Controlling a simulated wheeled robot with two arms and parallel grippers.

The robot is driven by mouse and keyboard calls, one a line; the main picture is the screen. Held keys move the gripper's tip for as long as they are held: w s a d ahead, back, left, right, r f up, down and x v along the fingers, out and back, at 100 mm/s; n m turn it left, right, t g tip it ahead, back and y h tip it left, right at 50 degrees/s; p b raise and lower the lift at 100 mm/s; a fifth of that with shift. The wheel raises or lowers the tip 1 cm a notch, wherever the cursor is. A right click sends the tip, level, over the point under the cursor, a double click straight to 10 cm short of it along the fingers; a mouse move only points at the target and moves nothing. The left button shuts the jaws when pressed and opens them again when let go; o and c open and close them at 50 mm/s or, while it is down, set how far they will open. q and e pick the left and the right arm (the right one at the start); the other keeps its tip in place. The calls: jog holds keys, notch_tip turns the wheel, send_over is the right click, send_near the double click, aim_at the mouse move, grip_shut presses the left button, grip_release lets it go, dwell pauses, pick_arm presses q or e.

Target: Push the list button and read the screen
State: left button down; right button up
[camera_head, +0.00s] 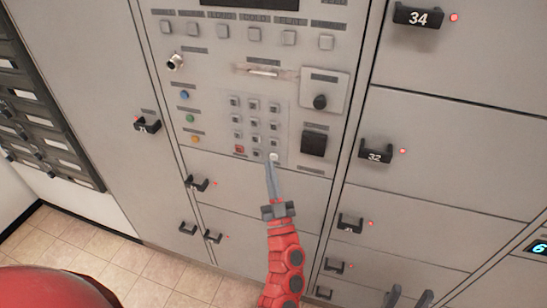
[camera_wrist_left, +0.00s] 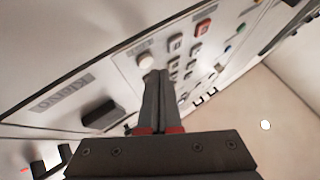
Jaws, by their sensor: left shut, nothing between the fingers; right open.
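A grey control panel (camera_head: 222,65) fills the upper middle of the head view. Only the lower edge of a dark screen (camera_head: 250,3) shows at the top; no text on it is readable. A row of square buttons (camera_head: 250,31) sits below it with labels too small to read, so I cannot tell which is the list button. My left gripper (camera_head: 268,166) is shut and empty, its tips just below a pale keypad button (camera_head: 274,157), also seen in the left wrist view (camera_wrist_left: 145,61). I cannot tell whether they touch. My right gripper (camera_head: 409,298) is open at the bottom edge.
A keypad (camera_head: 254,122) has a red button (camera_head: 239,149). A round knob (camera_head: 320,102) and a dark square block (camera_head: 314,143) stick out to its right. Locker doors with numbered black handles (camera_head: 376,151) surround the panel. Tiled floor (camera_head: 75,238) shows lower left.

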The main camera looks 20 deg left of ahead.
pick_arm(q)
jog(key=shift+w, duration=0.35)
jog(key=shift+w, duration=0.4)
dwell(0.5)
jog(key=shift+s, duration=0.1)
jog(key=shift+s+p, duration=0.35)
jog(key=shift+s, duration=0.4)
jog(key=s+p, duration=0.1)
jog(key=s, duration=0.4)
jog(key=shift+a, duration=0.1)
dwell(1.2)
